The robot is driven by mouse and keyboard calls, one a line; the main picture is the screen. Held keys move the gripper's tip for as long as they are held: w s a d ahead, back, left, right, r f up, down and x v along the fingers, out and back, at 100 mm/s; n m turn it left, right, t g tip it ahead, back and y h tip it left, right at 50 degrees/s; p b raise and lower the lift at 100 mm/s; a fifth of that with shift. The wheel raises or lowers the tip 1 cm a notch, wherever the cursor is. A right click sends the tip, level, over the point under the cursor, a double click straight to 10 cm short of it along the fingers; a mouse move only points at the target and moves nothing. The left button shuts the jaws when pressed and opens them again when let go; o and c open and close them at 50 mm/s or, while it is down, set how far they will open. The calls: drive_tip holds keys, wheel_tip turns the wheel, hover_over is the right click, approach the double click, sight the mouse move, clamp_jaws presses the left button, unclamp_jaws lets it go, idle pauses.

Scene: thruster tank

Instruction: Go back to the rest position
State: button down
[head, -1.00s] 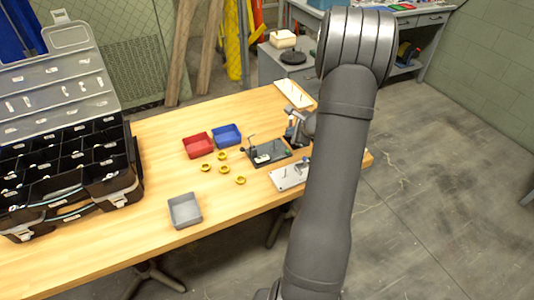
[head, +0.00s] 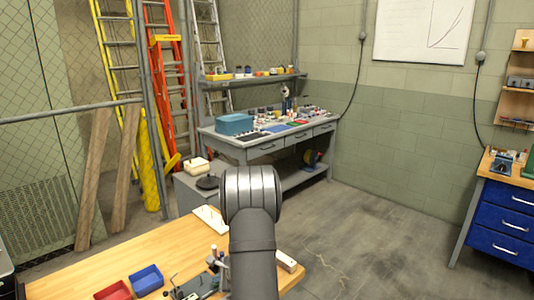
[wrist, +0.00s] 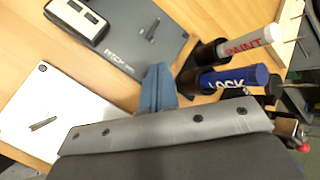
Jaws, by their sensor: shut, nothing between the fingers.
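My gripper (wrist: 157,88) shows in the wrist view as blue-grey fingers held together, with nothing between them. It is over the wooden bench, beside a blue bottle marked LOCK (wrist: 235,79) and a white and red PAINT marker (wrist: 250,45), both in dark holders. A dark plate (wrist: 150,60) with a small device lies ahead of it, and a white plate (wrist: 60,105) lies to the left. I cannot tell whether the fingers touch anything. In the head view my arm hides most of the gripper.
In the head view, a red bin (head: 113,291) and a blue bin (head: 146,280) sit on the bench (head: 85,268). A white board (head: 210,219) lies at its far edge. A grey workbench (head: 250,143) stands behind.

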drive_tip(key=shift+r, duration=5.25)
drive_tip(key=s+d+r+n+h, duration=0.1)
drive_tip(key=s+d+r+h, duration=0.1)
drive_tip(key=d, duration=0.6)
drive_tip(key=s+d+r+n+h, duration=0.1)
drive_tip(key=s+d+r+h, duration=0.1)
drive_tip(key=s+d+r, duration=0.3)
drive_tip(key=s+d+r+n+t+h, duration=0.1)
drive_tip(key=s+d+r, duration=0.3)
drive_tip(key=d, duration=0.8)
drive_tip(key=shift+s+r+h, duration=0.2)
drive_tip(key=shift+s+h, duration=0.15)
drive_tip(key=shift+h, duration=0.35)
drive_tip(key=w+a+f+m+y, duration=0.1)
drive_tip(key=w+a+f, duration=0.3)
drive_tip(key=a, duration=0.4)
drive_tip(key=w+a+f+m+y, duration=0.1)
drive_tip(key=w+a+f+y, duration=0.2)
drive_tip(key=a, duration=0.5)
drive_tip(key=w+a+f+m+g+y, duration=0.1)
drive_tip(key=w+a+f, duration=0.3)
drive_tip(key=a, duration=0.5)
drive_tip(key=shift+w+f+y, duration=0.35)
drive_tip(key=shift+y, duration=0.45)
drive_tip(key=shift+f, duration=4.4)
